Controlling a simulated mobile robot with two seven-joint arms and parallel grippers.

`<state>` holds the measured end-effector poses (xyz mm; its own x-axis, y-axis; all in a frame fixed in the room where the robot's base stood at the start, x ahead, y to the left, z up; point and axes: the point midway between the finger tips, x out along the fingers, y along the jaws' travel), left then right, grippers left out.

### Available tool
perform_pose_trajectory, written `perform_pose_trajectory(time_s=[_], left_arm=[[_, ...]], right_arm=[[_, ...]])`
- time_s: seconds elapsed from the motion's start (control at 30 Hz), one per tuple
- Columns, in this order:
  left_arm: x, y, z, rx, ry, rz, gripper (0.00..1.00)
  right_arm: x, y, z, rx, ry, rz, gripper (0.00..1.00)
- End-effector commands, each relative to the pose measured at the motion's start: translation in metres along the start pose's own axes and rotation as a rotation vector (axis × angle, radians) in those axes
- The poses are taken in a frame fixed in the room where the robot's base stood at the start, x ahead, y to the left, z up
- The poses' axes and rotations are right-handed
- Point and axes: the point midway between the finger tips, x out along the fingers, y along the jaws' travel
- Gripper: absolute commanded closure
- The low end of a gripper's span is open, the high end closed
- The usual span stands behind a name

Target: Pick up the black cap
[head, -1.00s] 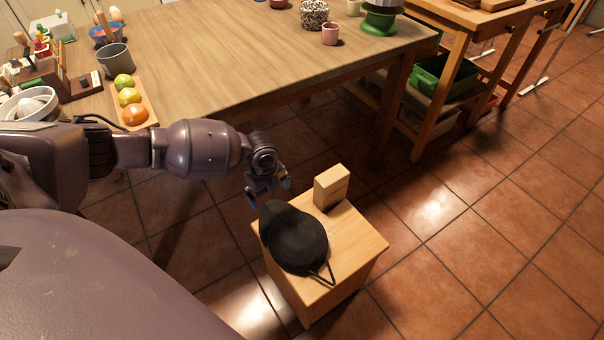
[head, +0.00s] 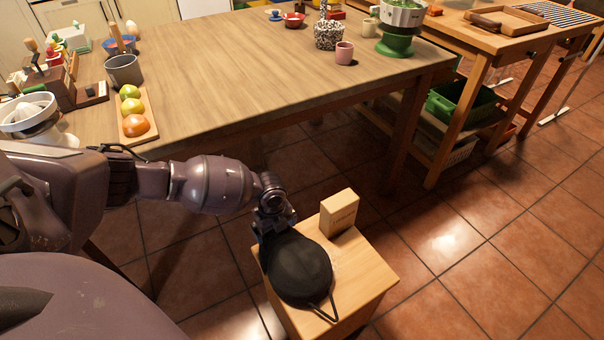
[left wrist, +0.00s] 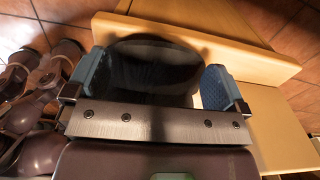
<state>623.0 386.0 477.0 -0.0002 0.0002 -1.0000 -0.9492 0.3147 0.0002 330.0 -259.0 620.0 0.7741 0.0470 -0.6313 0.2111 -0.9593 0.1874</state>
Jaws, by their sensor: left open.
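The black cap (head: 298,270) lies on a small wooden stand (head: 368,285), with a thin strap loop towards the near side. My left gripper (head: 274,226) is low over the cap's far left end and hides that part of it. In the left wrist view the dark cap (left wrist: 150,65) shows between the two blue-padded fingers of the gripper (left wrist: 155,82). The fingers are apart, one on each side of the cap. I cannot tell whether either finger touches it. My right gripper is not in view.
A small wooden block (head: 339,213) stands on the stand just behind the cap. A large wooden table (head: 240,75) is beyond, holding a fruit tray (head: 133,130), a grey pot (head: 124,70) and a pink cup (head: 344,53).

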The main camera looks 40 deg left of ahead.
Motion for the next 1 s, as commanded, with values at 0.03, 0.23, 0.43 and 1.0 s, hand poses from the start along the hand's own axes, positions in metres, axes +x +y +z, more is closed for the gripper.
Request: perform_pose_trajectory(time_s=[0.03,0.23,0.43,1.0], left_arm=[[0.015,0.004,-0.002,0.000,0.004,0.010,0.00],[0.021,0.001,0.000,0.000,0.000,0.001,0.00],[0.019,0.000,0.000,0.000,0.000,-0.001,0.09],[0.014,0.000,0.000,0.000,0.000,-0.002,0.49]], right_arm=[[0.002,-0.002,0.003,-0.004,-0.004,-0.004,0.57],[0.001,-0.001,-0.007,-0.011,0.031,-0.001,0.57],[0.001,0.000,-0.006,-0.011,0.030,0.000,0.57],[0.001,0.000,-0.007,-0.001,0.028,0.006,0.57]])
